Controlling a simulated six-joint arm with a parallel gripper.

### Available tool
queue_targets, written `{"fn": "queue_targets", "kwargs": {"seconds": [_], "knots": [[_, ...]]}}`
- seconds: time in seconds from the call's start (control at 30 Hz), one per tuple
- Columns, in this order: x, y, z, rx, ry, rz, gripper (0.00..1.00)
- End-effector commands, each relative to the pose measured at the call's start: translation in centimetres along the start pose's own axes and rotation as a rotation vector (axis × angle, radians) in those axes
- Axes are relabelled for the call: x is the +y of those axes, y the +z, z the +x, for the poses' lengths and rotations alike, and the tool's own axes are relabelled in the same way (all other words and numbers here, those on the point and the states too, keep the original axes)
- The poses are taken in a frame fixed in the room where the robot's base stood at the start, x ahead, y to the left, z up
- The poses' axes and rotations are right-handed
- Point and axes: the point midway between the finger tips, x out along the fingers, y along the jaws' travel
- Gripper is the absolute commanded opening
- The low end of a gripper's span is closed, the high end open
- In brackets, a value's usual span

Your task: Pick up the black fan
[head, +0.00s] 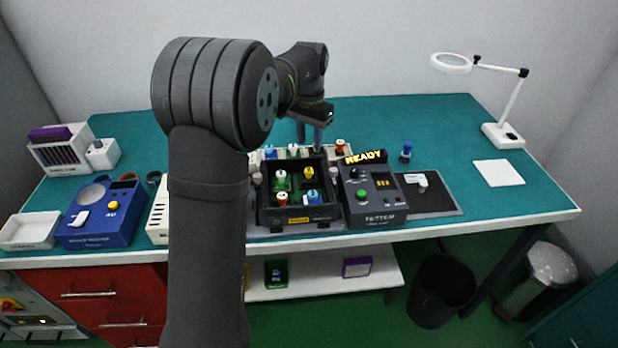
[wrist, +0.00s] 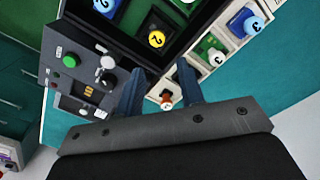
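My gripper (wrist: 160,68) is open, with its two blue-grey fingers apart and nothing held between them. In the head view my gripper (head: 318,140) points down over the back of the bench fixtures, near the right end of a pale rack. A small piece with an orange numbered knob (wrist: 166,101) shows between the fingers in the wrist view, below them and apart. The same knob shows in the head view (head: 340,145). I cannot clearly pick out a black fan; a dark piece with a yellow knob (wrist: 157,39) sits in the black tray.
The black tray (head: 262,216) holds several coloured pieces. The tester console (head: 373,206) with a lit READY sign stands right of it. A dark mat (head: 438,202) lies further right. A blue device (head: 100,215) stands at left. The back of the teal bench is clear.

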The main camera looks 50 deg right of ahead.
Motion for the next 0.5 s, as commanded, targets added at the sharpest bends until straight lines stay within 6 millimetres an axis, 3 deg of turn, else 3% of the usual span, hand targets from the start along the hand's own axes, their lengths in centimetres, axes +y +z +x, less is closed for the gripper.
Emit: {"fn": "queue_targets", "kwargs": {"seconds": [0.2,0.5], "knots": [[0.0,0.1,3.9,-0.002,0.001,-0.001,0.35],[0.1,0.3,6.4,-0.002,0.001,-0.001,0.35]]}}
